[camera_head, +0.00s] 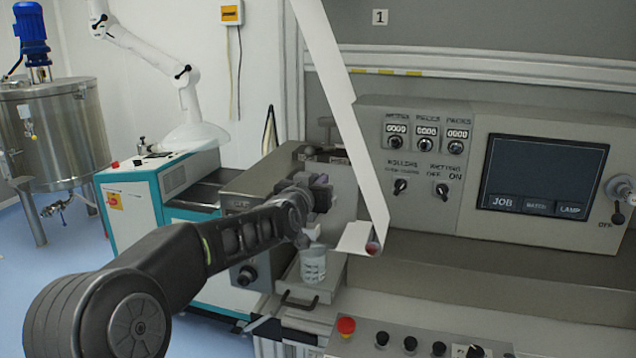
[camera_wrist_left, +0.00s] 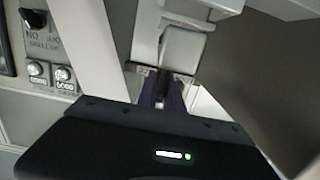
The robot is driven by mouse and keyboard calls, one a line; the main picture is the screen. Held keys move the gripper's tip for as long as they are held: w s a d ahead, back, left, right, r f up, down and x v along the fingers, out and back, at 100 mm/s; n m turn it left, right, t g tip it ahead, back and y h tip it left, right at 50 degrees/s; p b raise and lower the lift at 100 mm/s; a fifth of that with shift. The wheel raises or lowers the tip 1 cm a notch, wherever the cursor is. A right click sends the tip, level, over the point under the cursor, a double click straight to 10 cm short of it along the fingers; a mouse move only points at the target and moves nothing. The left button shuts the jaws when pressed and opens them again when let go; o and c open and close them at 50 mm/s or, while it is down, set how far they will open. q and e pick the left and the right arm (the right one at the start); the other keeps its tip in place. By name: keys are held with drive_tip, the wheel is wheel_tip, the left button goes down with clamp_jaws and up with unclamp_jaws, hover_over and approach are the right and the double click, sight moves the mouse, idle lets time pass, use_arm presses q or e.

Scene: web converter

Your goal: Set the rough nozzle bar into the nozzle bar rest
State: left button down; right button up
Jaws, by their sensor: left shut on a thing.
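My left gripper (camera_head: 318,188) reaches in from the lower left and is at the grey machine housing, left of the hanging white web. In the left wrist view its dark fingers (camera_wrist_left: 163,92) are close together on a small part below a grey block (camera_wrist_left: 183,48) and a light metal bracket. The held part is mostly hidden, but it fits the rough nozzle bar. I cannot clearly make out the nozzle bar rest or whether the bar touches it. My right gripper is not in view.
The white web (camera_head: 345,120) hangs close to the right of my gripper. A translucent beaker (camera_head: 313,266) stands below it on a small ledge. The control panel (camera_head: 420,160) is to the right, and a red-topped button (camera_head: 346,326) is in front.

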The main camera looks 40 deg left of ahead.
use_arm(q)
drive_tip(key=shift+f+b, duration=1.25)
drive_tip(key=shift+b, duration=0.05)
drive_tip(key=c, duration=1.6)
unclamp_jaws()
drive_tip(key=shift+o, duration=1)
drive_tip(key=shift+f, duration=0.15)
drive_tip(key=shift+s, duration=0.1)
drive_tip(key=v, duration=0.7)
drive_tip(key=shift+s+d, duration=0.15)
drive_tip(key=shift+s, duration=0.15)
